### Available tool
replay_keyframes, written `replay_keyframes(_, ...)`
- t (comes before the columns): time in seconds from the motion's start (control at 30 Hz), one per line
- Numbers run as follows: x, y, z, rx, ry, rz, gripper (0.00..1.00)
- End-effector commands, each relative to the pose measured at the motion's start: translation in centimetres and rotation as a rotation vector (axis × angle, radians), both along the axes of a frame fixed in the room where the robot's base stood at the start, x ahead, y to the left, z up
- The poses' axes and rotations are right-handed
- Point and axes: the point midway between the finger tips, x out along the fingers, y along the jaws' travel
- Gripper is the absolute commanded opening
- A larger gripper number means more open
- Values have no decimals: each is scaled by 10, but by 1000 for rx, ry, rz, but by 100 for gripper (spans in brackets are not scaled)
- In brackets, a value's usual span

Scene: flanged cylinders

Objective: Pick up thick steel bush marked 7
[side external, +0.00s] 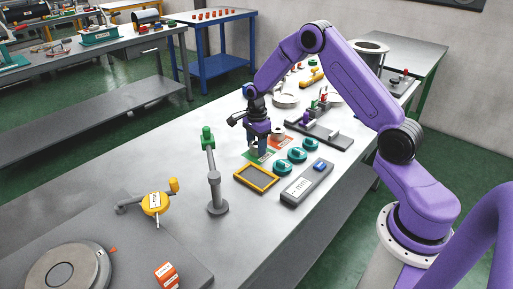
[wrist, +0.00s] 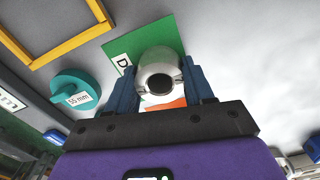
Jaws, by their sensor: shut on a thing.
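My gripper (side external: 258,149) points down over the green card (side external: 249,155) on the steel bench. In the wrist view its two blue fingers (wrist: 162,84) are shut on a pale steel bush (wrist: 158,58) with a round dark bore. No 7 can be read on it. The green card (wrist: 117,46), marked D, lies behind the bush in that view. In the side view the fingers hide the held bush, and I cannot tell whether it touches the card. Another steel bush (side external: 278,131) stands by the orange card (side external: 284,143), just right of my gripper.
Several teal round gauges (side external: 291,154), one labelled 55 mm in the wrist view (wrist: 75,92), lie nearby. A yellow-framed tray (side external: 257,179), a grey caliper case (side external: 306,184) and an upright grey stand with green top (side external: 214,180) are close.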

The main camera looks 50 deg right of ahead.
Motion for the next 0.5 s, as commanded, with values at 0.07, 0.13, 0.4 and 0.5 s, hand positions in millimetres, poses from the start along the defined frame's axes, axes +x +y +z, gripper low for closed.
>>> replay_keyframes(0.07,0,0,1,0,-1,0,10)
replay_keyframes(0.13,1,0,2,0,-2,0,10)
replay_keyframes(0.4,2,0,24,0,-6,0,10)
replay_keyframes(0.5,-3,1,37,-1,-3,0,10)
